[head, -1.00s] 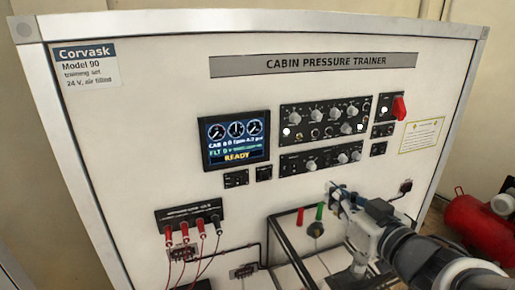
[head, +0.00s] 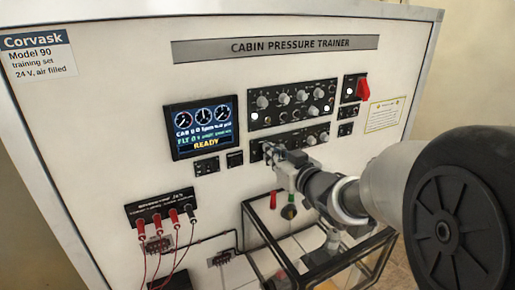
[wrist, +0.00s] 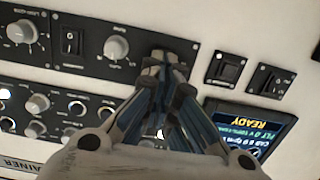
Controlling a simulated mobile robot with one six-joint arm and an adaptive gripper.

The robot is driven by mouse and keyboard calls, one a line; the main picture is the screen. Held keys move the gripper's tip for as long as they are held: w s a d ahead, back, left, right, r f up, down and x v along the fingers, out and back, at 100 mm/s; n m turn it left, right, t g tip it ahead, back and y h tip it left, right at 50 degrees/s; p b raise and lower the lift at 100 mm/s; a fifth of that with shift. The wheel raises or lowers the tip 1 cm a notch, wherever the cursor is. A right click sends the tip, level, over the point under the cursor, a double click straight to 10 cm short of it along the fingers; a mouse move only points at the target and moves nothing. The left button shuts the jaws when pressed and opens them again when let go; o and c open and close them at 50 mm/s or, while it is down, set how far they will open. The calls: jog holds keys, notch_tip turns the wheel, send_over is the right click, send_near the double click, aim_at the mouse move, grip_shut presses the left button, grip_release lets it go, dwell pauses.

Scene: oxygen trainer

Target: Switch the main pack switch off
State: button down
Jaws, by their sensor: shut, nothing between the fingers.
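The trainer's front panel (head: 100,110) carries several small switches, and their labels are too small to read, so I cannot tell which is the main pack switch. My gripper (head: 268,149) is shut and empty at the left end of the lower knob panel (head: 284,142). In the wrist view the shut fingertips (wrist: 165,64) overlap that panel's end and hide what is behind them; contact is unclear. A dark rocker switch (wrist: 71,41) sits between two knobs there. Two square switches (wrist: 225,68) (wrist: 270,80) sit just beside the fingertips.
The lit display (head: 202,127) reads READY. An upper knob panel (head: 290,104) and a red lever (head: 363,89) are to the right. Red and black plugs with cables (head: 175,217) are at lower left. A dark frame (head: 300,265) stands below my arm.

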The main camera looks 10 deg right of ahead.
jog(key=shift+w+a, duration=0.1)
jog(key=shift+w, duration=0.1)
jog(key=shift+f, duration=0.15)
